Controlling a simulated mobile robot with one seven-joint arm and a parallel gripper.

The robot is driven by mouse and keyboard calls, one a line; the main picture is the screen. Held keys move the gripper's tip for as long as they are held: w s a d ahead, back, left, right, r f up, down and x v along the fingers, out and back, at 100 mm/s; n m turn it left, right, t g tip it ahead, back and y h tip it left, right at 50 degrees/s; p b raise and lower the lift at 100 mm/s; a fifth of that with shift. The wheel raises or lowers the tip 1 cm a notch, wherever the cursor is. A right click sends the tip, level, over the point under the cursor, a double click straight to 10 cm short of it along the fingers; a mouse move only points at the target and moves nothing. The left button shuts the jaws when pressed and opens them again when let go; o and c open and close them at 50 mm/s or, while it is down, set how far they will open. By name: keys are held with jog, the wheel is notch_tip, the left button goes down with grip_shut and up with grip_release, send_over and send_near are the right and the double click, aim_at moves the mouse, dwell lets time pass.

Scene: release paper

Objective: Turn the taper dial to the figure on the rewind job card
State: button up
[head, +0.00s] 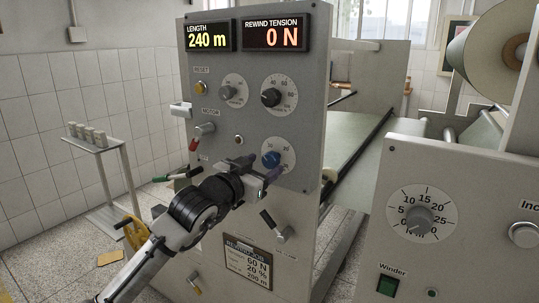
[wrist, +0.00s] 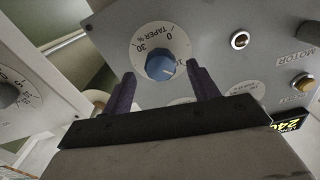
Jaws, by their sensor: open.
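The taper dial, a blue knob (head: 271,158) on a white scale, sits low on the grey panel. In the wrist view the knob (wrist: 160,66) shows between and beyond the fingertips, with "TAPER %", 0 and 30 readable. A pale mark on the knob seems to face the figure at lower right, perhaps 10. My gripper (head: 260,169) is open in front of the dial; in the wrist view its dark fingers (wrist: 161,80) stand either side of the knob, without visible contact. The rewind job card (head: 247,266), below on the panel, seems to read 60 N, 20 % and a length in metres.
Other dials (head: 271,97), a yellow reset button (head: 201,88) and a motor switch (head: 205,129) are above. A black-handled lever (head: 272,224) stands out below the dial. The winder cabinet (head: 385,235) is at right. Displays show 240 m and 0 N.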

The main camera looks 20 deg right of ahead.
aim_at(268, 162)
jog(key=shift+p+x, duration=0.35)
jog(key=shift+x, duration=1.65)
jog(key=c, duration=1)
